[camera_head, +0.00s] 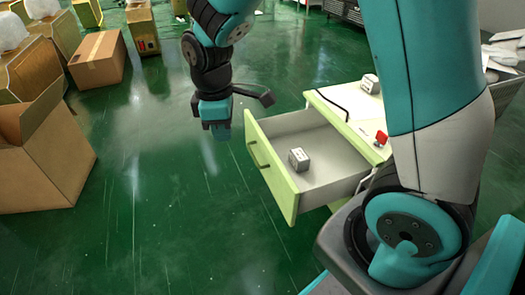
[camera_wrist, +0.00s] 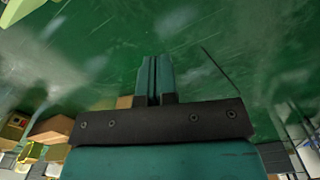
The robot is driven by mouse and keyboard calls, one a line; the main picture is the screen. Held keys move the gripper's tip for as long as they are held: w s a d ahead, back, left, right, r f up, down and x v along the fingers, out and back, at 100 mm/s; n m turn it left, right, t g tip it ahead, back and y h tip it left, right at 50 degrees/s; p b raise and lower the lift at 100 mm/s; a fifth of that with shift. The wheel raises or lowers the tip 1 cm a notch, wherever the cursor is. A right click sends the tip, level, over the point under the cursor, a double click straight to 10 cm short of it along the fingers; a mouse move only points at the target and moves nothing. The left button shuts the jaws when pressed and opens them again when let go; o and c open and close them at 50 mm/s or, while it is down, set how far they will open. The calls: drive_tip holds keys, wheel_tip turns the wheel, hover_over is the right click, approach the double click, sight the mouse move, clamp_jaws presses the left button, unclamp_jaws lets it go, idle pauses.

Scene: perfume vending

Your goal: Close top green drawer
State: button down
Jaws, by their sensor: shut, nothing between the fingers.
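The top green drawer (camera_head: 275,178) stands pulled out from its cabinet in the head view. It has a pale green front with a handle (camera_head: 258,156) facing left. A small grey box (camera_head: 299,159) lies inside it. My gripper (camera_head: 221,133) is shut and empty. It points down above the floor, to the left of the drawer front and apart from it. In the wrist view the fingers of my gripper (camera_wrist: 155,78) are together against the green floor. A pale green piece shows at the top left corner of the wrist view; I cannot tell which part it is.
On the cabinet top (camera_head: 335,100) are another small grey box (camera_head: 370,84), a red item (camera_head: 381,137) and a dark cable. Cardboard boxes (camera_head: 98,59) stand at the left, with a large open carton (camera_head: 45,155) nearest. The green floor between them and the drawer is clear.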

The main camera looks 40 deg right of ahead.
drive_tip(key=w+d+f+n+g+h+p, duration=0.1)
drive_tip(key=w+d+f+n+h, duration=0.3)
drive_tip(key=w+d+f, duration=0.5)
drive_tip(key=b, duration=0.6)
approach(272, 163)
drive_tip(key=x, duration=0.5)
drive_tip(key=shift+w, duration=0.15)
